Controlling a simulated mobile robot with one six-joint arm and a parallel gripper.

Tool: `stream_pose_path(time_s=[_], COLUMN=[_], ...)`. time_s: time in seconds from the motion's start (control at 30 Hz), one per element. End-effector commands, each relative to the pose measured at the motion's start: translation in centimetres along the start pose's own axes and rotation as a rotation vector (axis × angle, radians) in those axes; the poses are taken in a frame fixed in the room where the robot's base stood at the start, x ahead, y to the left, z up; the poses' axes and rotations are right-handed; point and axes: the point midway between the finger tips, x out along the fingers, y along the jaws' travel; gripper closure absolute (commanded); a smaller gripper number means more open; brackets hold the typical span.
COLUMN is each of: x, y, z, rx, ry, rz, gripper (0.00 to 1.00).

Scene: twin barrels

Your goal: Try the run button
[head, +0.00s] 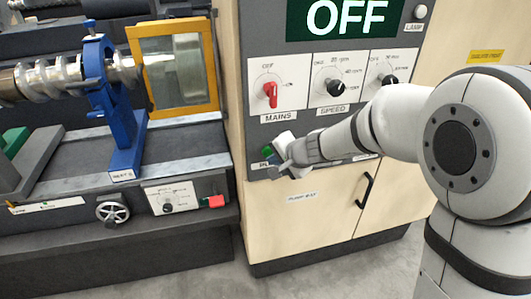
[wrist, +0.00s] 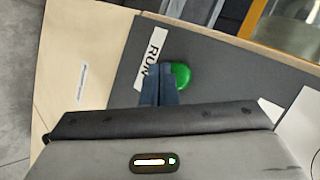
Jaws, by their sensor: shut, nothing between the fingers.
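The green run button (wrist: 181,76) sits on the dark grey panel (wrist: 200,30) beside a white label (wrist: 152,55) reading RUN. In the head view a bit of the green button (head: 267,152) shows left of my gripper (head: 276,163). My gripper (wrist: 165,82) is shut and empty. In the wrist view its fingertips overlap the near left part of the button; I cannot tell whether they touch it. The display (head: 346,17) above the panel reads OFF.
The panel carries a red MAINS knob (head: 270,94), a black SPEED knob (head: 335,87) and another black knob (head: 390,80). Left stands a machine with a blue frame (head: 124,150) and a yellow-framed guard (head: 176,70). Cabinet doors with a handle (head: 364,190) lie below.

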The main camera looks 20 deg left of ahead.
Motion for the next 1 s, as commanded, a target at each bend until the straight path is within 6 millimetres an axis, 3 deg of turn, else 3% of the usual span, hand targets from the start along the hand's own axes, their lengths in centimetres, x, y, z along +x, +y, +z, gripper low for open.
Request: stream_pose_path(time_s=[1.0], x=[0.93], y=[-0.65], z=[-0.72], rx=[-0.001], ry=[-0.001], rz=[0.000], gripper=[1.00])
